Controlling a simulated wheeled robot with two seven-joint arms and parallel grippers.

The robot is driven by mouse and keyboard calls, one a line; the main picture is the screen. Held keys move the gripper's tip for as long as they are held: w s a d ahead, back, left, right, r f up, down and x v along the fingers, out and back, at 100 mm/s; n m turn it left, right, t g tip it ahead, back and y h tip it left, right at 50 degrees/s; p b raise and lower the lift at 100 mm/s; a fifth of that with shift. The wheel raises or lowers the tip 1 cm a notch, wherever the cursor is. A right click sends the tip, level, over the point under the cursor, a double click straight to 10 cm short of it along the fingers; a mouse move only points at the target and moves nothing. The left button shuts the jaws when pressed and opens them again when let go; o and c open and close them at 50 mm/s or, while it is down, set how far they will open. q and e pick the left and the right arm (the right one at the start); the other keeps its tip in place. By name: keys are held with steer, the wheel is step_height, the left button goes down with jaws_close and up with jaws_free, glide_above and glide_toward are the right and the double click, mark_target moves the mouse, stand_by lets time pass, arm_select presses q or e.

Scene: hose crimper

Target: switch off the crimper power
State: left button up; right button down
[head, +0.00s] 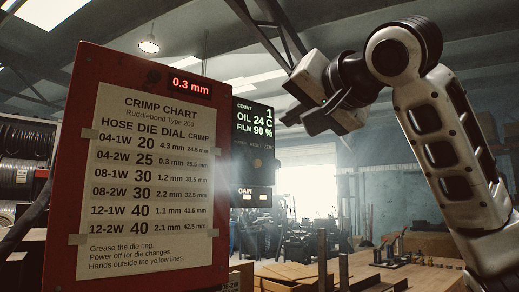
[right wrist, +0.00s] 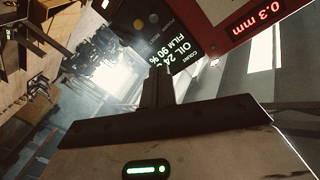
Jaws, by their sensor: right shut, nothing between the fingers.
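The crimper (head: 120,66) is a red-framed housing on the left of the head view, with a red 0.3 mm readout (head: 189,86). A black control panel (head: 255,147) stands at its right edge, showing COUNT 1, OIL 24 C and FILM 90 %. Below that text is a small amber spot (head: 257,163), and lower down two lit GAIN windows. The panel also shows upside down in the right wrist view (right wrist: 188,45), with a yellowish round control (right wrist: 154,18). My right gripper (head: 306,122) is shut and empty, raised to the right of the panel and apart from it. My left gripper is out of view.
A paper crimp chart (head: 150,170) is taped to the housing's face. Wooden benches (head: 415,278) with boards and small parts lie below right. Hose reels (head: 17,175) stand at far left. Open air surrounds my right gripper.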

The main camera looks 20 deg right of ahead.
steer(key=shift+s+r, duration=0.1)
steer(key=shift+r, duration=0.1)
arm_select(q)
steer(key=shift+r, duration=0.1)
arm_select(e)
steer(key=p, duration=0.3)
glide_toward(254, 137)
steer(key=w, duration=0.5)
steer(key=shift+a+r, duration=0.2)
steer(key=shift+a, duration=0.05)
steer(key=shift+w+a+f, duration=0.2)
steer(key=shift+w+f, duration=0.15)
steer(key=shift+w, duration=0.15)
steer(key=shift+s+a+f, duration=0.25)
steer(key=shift+s+f, duration=0.1)
steer(key=shift+f, duration=0.15)
steer(key=shift+s+a+f, duration=0.25)
steer(key=shift+s+f, duration=0.05)
steer(key=shift+f, duration=0.15)
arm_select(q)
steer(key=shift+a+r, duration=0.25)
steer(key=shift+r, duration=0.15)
arm_select(e)
steer(key=shift+s+a+f, duration=0.25)
steer(key=shift+f, duration=0.2)
